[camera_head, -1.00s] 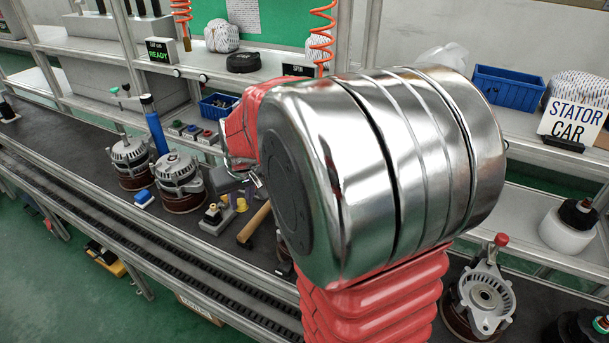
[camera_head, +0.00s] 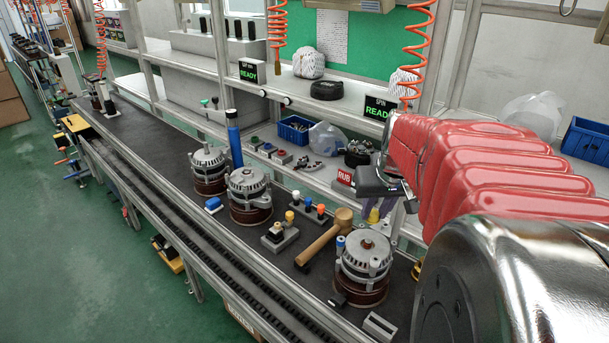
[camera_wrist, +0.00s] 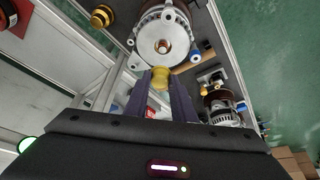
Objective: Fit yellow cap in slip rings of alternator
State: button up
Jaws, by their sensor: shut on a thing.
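My gripper (camera_head: 378,186) hangs over the bench at the right of the head view. In the wrist view its two dark fingers (camera_wrist: 161,96) are shut on a yellow cap (camera_wrist: 161,77), which sits between the fingertips. The cap also shows under the gripper in the head view (camera_head: 373,215). An alternator (camera_head: 365,255) stands upright on a brown base below the gripper. In the wrist view this alternator (camera_wrist: 150,28) lies just beyond the cap, with a copper-coloured round centre (camera_wrist: 163,46). The gap between cap and alternator is hard to judge.
Two more alternators stand to the left, one nearer (camera_head: 248,190) and one farther (camera_head: 207,165). A wooden mallet (camera_head: 322,237) and a grey block with fittings (camera_head: 280,236) lie between. A blue post (camera_head: 234,140) rises behind. A shelf with a blue bin (camera_head: 293,129) runs along the back.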

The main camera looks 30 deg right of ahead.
jog(key=shift+a+f, duration=0.1)
send_over(368, 241)
jog(key=shift+s+a+f, duration=0.1)
jog(key=shift+s+f, duration=0.1)
jog(key=shift+f, duration=1.2)
jog(key=shift+s+a+f, duration=0.1)
jog(key=shift+s+f, duration=0.1)
jog(key=shift+f, duration=1.2)
jog(key=shift+f, duration=1.4)
jog(key=o, duration=1.1)
jog(key=v, duration=1.3)
jog(key=shift+s+r, duration=0.15)
jog(key=shift+r, duration=0.15)
jog(key=shift+a, duration=0.1)
